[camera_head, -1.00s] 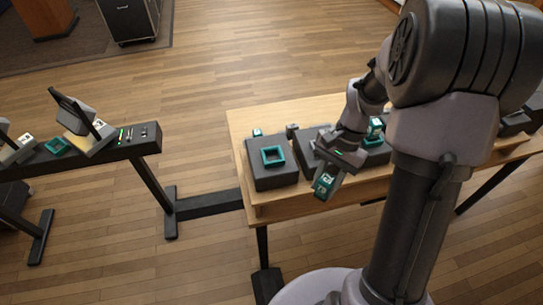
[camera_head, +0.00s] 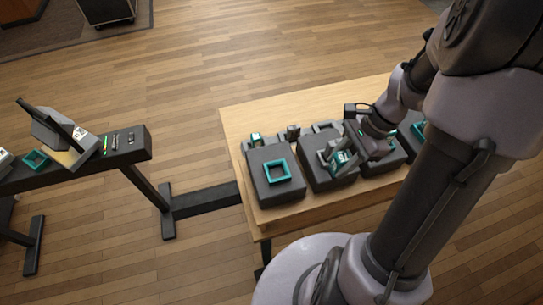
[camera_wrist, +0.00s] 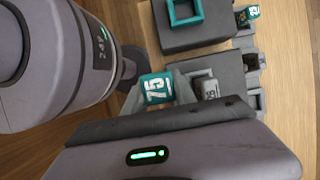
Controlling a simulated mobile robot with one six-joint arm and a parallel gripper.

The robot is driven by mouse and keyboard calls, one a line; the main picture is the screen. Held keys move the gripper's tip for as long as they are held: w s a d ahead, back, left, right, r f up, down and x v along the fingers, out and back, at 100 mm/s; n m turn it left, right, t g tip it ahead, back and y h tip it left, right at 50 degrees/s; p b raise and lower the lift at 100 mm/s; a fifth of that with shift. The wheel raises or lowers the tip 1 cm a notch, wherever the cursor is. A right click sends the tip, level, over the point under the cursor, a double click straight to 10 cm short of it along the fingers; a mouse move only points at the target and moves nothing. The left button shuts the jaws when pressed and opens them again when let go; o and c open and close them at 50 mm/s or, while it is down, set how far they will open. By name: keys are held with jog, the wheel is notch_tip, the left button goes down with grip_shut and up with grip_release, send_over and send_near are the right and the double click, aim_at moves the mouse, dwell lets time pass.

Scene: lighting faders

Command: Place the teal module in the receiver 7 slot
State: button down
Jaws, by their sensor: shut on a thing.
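My gripper (camera_head: 338,156) is shut on the teal module (camera_head: 343,159), which has white marks on its face. The module also shows in the wrist view (camera_wrist: 156,89), tilted, with large white digits like "75". It is over or close to the second dark box (camera_head: 318,178) from the left; I cannot tell whether it touches. A teal square frame (camera_head: 278,171) stands empty on the leftmost box (camera_head: 262,187). I cannot read which receiver is number 7. In the wrist view a grey block (camera_wrist: 209,88) with white marks sits beside the held module, by a grey frame.
The boxes stand in a row on a wooden table (camera_head: 236,118), with small blocks behind them. Another teal frame (camera_head: 418,130) shows at the right, partly behind my arm. A dark bench (camera_head: 124,147) with faders and a teal frame (camera_head: 36,159) stands left, across open floor.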

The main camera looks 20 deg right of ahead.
jog(key=w+a+b, duration=0.1)
jog(key=w+a, duration=0.1)
jog(key=a, duration=0.2)
jog(key=w+a+f+b, duration=0.1)
jog(key=w+a, duration=0.1)
jog(key=a, duration=0.3)
jog(key=w+a+b, duration=0.1)
jog(key=w+a, duration=0.2)
jog(key=a, duration=0.1)
jog(key=shift+a+f, duration=0.3)
jog(key=shift+a, duration=0.1)
notch_tip(320, 180, down, 4)
jog(key=shift+w+r+b, duration=0.15)
jog(key=shift+r+b, duration=0.05)
jog(key=shift+b, duration=0.7)
jog(key=shift+r, duration=0.2)
jog(key=shift+f, duration=0.15)
jog(key=c, duration=1)
grip_release()
